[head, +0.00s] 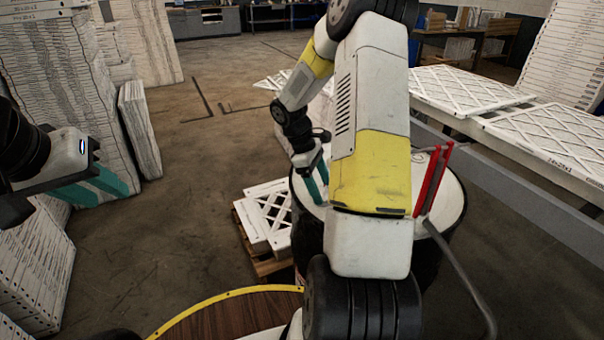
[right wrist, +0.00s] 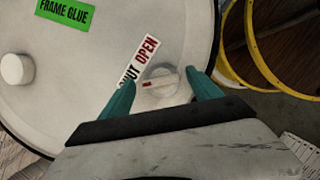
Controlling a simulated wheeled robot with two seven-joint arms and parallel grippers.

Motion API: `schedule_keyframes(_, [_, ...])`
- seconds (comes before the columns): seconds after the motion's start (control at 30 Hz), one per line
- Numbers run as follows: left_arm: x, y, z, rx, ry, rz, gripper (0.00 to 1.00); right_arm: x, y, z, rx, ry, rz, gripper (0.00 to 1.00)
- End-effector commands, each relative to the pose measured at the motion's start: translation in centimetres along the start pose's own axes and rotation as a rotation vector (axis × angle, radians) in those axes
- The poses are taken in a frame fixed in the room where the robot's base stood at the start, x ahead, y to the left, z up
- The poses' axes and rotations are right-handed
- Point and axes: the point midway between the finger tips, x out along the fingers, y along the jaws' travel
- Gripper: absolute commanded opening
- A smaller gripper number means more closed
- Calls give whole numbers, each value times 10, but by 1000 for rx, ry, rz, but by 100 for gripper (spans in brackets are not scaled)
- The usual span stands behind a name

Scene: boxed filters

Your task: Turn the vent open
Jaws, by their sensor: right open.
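A white drum lid (right wrist: 75,90) fills the left of the right wrist view; in the head view the lid (head: 452,200) shows partly behind my right arm. The vent is a small white knob (right wrist: 162,82) on the lid with a red mark on its left side, towards the SHUT end of the SHUT/OPEN label (right wrist: 147,48). My right gripper (right wrist: 160,80) is open, its teal fingers on either side of the knob; whether they touch it I cannot tell. It also shows above the lid in the head view (head: 316,188). My left gripper (head: 108,182) is at far left, away from the drum.
A green FRAME GLUE label (right wrist: 65,11) and a white cap (right wrist: 17,69) are on the lid. A red upright piece (head: 432,180) stands at the drum's right. Boxed filters (head: 267,215) sit on a pallet left of the drum. A yellow-rimmed round top (head: 225,315) is in front.

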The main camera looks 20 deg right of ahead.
Motion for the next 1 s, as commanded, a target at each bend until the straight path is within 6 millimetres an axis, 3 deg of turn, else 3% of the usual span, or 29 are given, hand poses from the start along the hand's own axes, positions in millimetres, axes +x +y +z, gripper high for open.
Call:
schedule_keyframes(0.07, [0, 0, 0, 0, 0, 0, 36, 0, 0, 0, 0, 0, 0, 73])
schedule_keyframes(0.4, [0, 0, 0, 0, 0, 0, 36, 0, 0, 0, 0, 0, 0, 10])
schedule_keyframes(0.77, [0, 0, 0, 0, 0, 0, 36, -1, 1, -1, 61, 0, -25, 10])
schedule_keyframes(1.0, [0, 0, 0, 0, 0, 0, 36, -1, 2, -1, 216, 0, -89, 10])
